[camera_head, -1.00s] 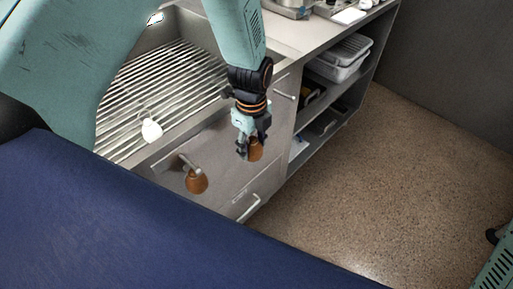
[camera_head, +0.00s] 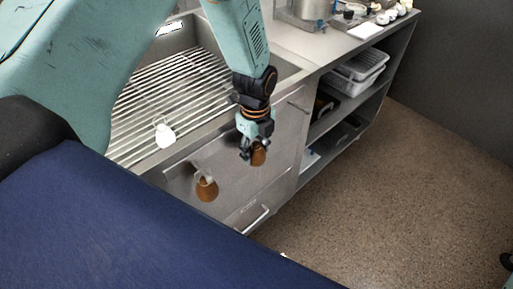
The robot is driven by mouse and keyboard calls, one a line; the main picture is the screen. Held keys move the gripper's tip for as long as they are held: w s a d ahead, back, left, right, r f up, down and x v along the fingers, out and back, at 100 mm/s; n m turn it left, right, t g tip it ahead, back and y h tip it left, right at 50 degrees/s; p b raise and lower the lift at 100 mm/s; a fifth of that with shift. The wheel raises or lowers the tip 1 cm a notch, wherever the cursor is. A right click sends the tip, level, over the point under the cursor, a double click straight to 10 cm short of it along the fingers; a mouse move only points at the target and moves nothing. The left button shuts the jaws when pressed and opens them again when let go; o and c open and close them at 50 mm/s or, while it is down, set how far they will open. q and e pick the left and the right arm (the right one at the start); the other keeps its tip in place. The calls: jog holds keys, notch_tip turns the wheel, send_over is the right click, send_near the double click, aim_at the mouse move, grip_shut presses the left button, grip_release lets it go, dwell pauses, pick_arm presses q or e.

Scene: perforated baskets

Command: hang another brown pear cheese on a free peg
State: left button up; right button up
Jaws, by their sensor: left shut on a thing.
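My left gripper (camera_head: 252,150) points down in front of the steel cabinet and is shut on a brown pear cheese (camera_head: 259,155). The fingers partly hide this cheese. Another brown pear cheese (camera_head: 207,189) hangs lower left of the gripper, against the cabinet front, apart from the held one. A pale loop shows at its top; the peg behind it is too small to make out. A white pear cheese (camera_head: 164,134) with a pale loop lies at the front of the slatted rack. My right gripper is not in view.
The slatted rack (camera_head: 185,85) is set in the steel counter. Open shelves (camera_head: 340,110) to the right hold grey baskets (camera_head: 357,72). Several small white items (camera_head: 392,14) stand at the back right of the counter.

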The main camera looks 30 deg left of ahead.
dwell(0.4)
pick_arm(q)
jog(key=o, duration=1.3)
notch_tip(320, 180, up, 12)
notch_tip(320, 180, down, 12)
jog(key=shift+f, duration=0.1)
jog(key=shift+d, duration=0.1)
jog(key=shift+s+d+r, duration=0.15)
jog(key=shift+d+r, duration=0.2)
